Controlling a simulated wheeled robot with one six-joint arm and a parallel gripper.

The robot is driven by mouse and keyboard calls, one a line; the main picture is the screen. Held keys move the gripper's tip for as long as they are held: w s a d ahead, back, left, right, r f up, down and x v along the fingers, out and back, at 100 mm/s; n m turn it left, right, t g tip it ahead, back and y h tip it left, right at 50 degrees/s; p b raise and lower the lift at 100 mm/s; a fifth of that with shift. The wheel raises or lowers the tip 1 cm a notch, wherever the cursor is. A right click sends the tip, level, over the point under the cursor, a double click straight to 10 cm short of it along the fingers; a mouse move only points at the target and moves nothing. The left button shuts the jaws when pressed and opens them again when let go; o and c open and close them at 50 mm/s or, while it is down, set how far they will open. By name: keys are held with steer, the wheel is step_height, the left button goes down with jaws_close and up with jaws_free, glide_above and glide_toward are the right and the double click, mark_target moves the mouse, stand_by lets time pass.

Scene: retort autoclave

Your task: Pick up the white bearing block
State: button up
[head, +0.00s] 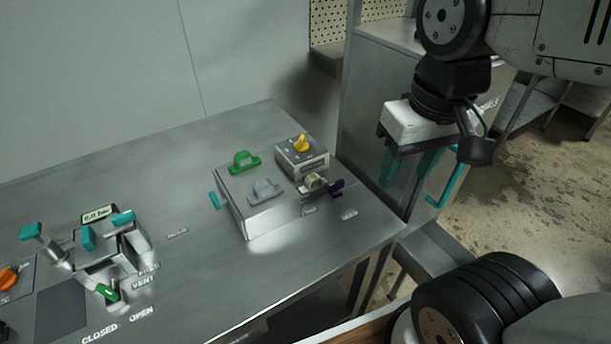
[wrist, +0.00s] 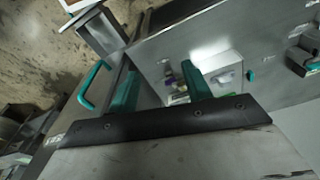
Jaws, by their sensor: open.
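The white bearing block (head: 314,182) looks like the small off-white piece at the front right of the steel box on the bench, close to a dark purple piece (head: 336,187). A green piece (head: 243,162) and a pale grey piece (head: 264,191) of similar arched shape are on the box top. My gripper (head: 408,172) has teal fingers, is open and empty, and hangs to the right of the box, beyond the bench edge. In the wrist view my gripper (wrist: 160,76) shows the small pieces near the right finger, where the block is partly hidden.
A box with a yellow knob (head: 302,145) stands directly behind the off-white piece. A control unit with teal levers (head: 88,238) is at the left. A teal handle (head: 446,186) is beside my gripper.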

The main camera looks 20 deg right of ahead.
steer(key=w+f+m, duration=0.1)
steer(key=w+m, duration=0.2)
steer(key=w, duration=0.4)
steer(key=m+g, duration=0.1)
steer(key=m, duration=1.1)
glide_above(312, 176)
step_height(312, 176, down, 16)
steer(key=shift+w+f, duration=0.1)
steer(key=shift+f, duration=0.2)
step_height(312, 176, down, 8)
steer(key=shift+a+r, duration=0.1)
steer(key=shift+r, duration=0.05)
jaws_close()
